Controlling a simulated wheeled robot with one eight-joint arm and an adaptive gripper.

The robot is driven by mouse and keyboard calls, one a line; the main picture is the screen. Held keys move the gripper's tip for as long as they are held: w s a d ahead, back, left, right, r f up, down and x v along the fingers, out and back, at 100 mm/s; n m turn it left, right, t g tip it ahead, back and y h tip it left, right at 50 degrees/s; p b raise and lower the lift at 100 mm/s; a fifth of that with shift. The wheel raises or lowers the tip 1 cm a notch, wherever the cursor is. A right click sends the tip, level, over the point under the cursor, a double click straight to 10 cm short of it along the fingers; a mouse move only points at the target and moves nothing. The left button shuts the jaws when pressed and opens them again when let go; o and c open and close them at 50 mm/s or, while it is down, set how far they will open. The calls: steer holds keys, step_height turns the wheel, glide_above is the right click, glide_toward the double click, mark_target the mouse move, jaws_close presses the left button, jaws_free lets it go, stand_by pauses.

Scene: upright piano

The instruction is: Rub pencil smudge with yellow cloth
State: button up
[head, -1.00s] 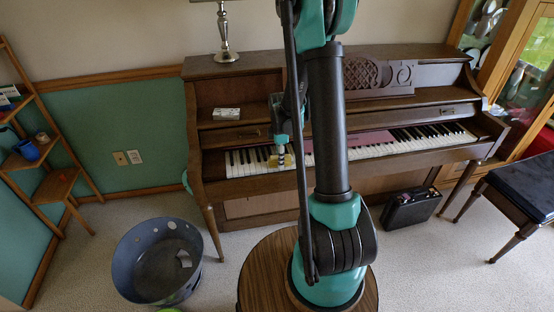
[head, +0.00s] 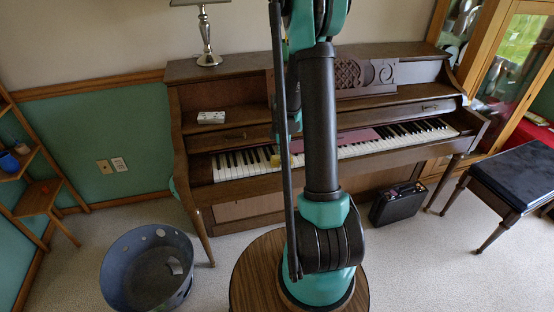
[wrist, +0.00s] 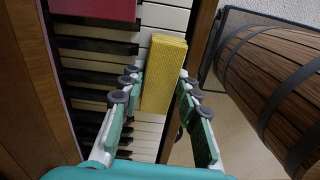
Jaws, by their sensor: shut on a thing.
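My gripper (wrist: 158,98) is shut on a yellow cloth (wrist: 165,70), a thick block-like piece with its far end sticking out past the fingers. The cloth is over the white and black piano keys (wrist: 166,18) near their front edge; whether it touches them I cannot tell. In the head view the yellow cloth (head: 275,160) shows as a small patch at the left part of the keyboard, and my arm hides much of the gripper. I cannot make out a pencil smudge in either view.
A red-pink strip (head: 356,135) lies along the back of the keys. A small white box (head: 211,117) is on the piano ledge. A blue tub (head: 147,268) and dark bench (head: 512,180) stand on the floor.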

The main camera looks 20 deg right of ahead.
mark_target(289, 155)
steer(key=shift+d, duration=1.6)
steer(key=shift+a, duration=1.6)
steer(key=shift+a+f, duration=0.15)
steer(key=shift+a, duration=4.6)
steer(key=shift+r, duration=3)
steer(key=shift+r, duration=0.1)
step_height(289, 155, up, 3)
steer(key=shift+f, duration=0.1)
